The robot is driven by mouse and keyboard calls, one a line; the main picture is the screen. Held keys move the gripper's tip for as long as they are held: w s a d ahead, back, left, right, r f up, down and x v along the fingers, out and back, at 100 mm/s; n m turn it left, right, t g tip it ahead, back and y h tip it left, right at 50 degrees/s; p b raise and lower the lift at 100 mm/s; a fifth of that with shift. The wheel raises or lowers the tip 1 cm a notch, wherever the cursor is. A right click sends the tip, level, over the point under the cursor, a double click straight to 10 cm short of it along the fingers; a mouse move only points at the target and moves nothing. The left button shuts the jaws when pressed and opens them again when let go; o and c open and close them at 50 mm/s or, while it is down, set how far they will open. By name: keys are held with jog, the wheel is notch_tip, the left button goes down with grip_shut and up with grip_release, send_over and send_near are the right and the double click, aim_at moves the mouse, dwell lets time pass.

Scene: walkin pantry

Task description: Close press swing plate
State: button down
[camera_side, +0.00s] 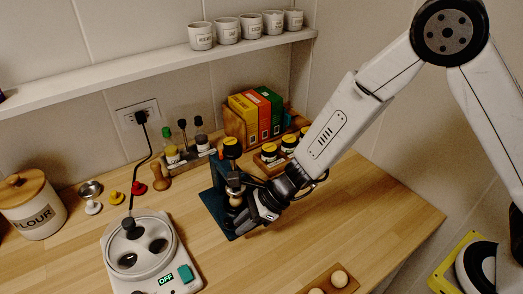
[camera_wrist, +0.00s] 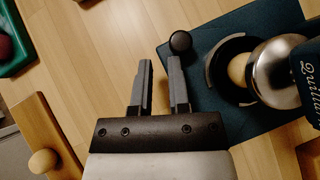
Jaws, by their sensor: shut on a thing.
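The press stands on a dark blue base plate (camera_side: 216,212), with a dark upright behind it. In the wrist view its base (camera_wrist: 215,45) carries a dark ring (camera_wrist: 214,72) around a pale ball (camera_wrist: 238,70). A shiny metal round part (camera_wrist: 280,72) partly covers the ring. A black round knob (camera_wrist: 180,42) is at the tip of the right finger. My gripper (camera_wrist: 162,80) is beside the press, its fingers a little apart at the knob; the grip itself is unclear. It also shows low beside the press in the side view (camera_side: 255,208).
A white appliance (camera_side: 152,262) reading OFF stands at front left. Jars (camera_side: 270,152), boxes (camera_side: 255,115) and bottles (camera_side: 184,150) stand behind the press. The counter right of my gripper is clear.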

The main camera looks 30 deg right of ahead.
jog(key=shift+w+a+r, duration=0.1)
jog(key=shift+w+a, duration=0.1)
jog(key=shift+a, duration=0.25)
jog(key=shift+w, duration=0.15)
dwell(0.5)
jog(key=shift+s+d, duration=0.6)
jog(key=shift+s, duration=0.2)
jog(key=shift+s+d, duration=0.6)
jog(key=shift+s, duration=0.25)
jog(key=s+r, duration=0.1)
jog(key=s+d+r, duration=0.1)
jog(key=s+r, duration=0.1)
jog(key=shift+s+d+r, duration=0.2)
jog(key=shift+d, duration=0.2)
jog(key=shift+s+d+r, duration=0.4)
jog(key=shift+s+r, duration=0.4)
jog(key=shift+r, duration=0.05)
jog(key=shift+s+d+r, duration=0.35)
jog(key=shift+s+r, duration=0.4)
jog(key=shift+r, duration=0.1)
jog(key=shift+d, duration=0.1)
